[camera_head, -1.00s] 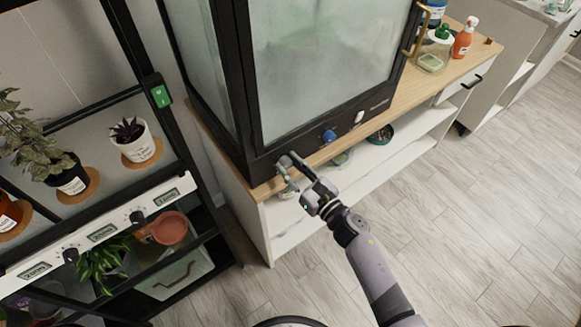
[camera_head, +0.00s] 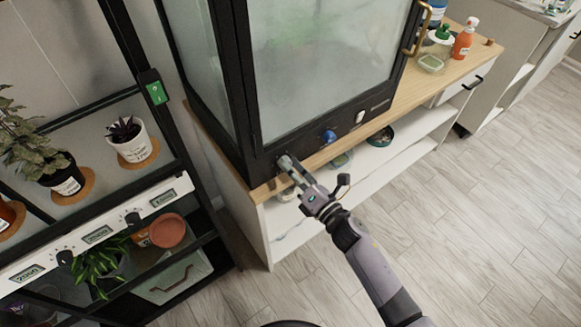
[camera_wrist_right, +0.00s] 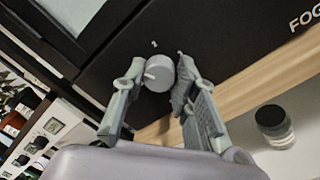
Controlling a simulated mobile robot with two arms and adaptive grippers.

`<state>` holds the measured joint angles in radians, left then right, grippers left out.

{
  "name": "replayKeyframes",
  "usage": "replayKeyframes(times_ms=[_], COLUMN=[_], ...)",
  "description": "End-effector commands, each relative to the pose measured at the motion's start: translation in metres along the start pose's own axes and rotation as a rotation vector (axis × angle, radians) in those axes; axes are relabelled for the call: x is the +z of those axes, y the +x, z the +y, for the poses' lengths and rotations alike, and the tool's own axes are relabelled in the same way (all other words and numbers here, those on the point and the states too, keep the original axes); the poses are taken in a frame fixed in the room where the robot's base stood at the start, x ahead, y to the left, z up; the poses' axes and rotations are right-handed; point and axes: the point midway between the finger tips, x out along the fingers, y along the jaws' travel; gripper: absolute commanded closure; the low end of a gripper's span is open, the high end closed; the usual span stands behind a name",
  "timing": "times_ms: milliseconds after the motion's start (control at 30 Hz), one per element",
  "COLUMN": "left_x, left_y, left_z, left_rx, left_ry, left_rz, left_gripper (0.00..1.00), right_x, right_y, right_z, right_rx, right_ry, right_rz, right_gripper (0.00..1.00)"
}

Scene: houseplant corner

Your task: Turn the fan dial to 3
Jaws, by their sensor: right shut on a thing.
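The fan dial (camera_wrist_right: 160,74) is a round grey knob on the black lower front panel of the glass cabinet (camera_head: 325,60). In the right wrist view it sits between the two fingers of my right gripper (camera_wrist_right: 160,66), which is shut on it. A pale pointer bar shows on its face, and a small white mark, too small to read surely, is printed just above. In the head view my right gripper (camera_head: 289,168) is at the panel's lower left corner and mostly hides the dial. My left gripper is not in view.
A blue knob (camera_head: 329,136) and a white switch (camera_head: 360,117) sit farther right on the panel. The cabinet stands on a wooden top (camera_head: 405,105) over white shelves. A small jar (camera_wrist_right: 274,124) is below. A black plant rack (camera_head: 173,150) stands left. The floor at right is clear.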

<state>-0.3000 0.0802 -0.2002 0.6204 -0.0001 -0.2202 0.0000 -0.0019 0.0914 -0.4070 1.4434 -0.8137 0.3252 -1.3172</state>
Motion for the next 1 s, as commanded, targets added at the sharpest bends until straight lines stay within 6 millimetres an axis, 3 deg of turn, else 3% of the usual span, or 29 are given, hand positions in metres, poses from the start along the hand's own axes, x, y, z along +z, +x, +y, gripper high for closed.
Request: replayKeyframes(times_ms=[1000], left_x=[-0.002], left_y=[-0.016], left_z=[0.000], left_rx=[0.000], left_ry=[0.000], left_rz=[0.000], left_gripper=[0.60], right_x=[-0.002], right_y=[0.000], right_z=[-0.001], right_rx=[-0.012], right_ry=[0.966], right_rz=[-0.043], right_gripper=[1.00])
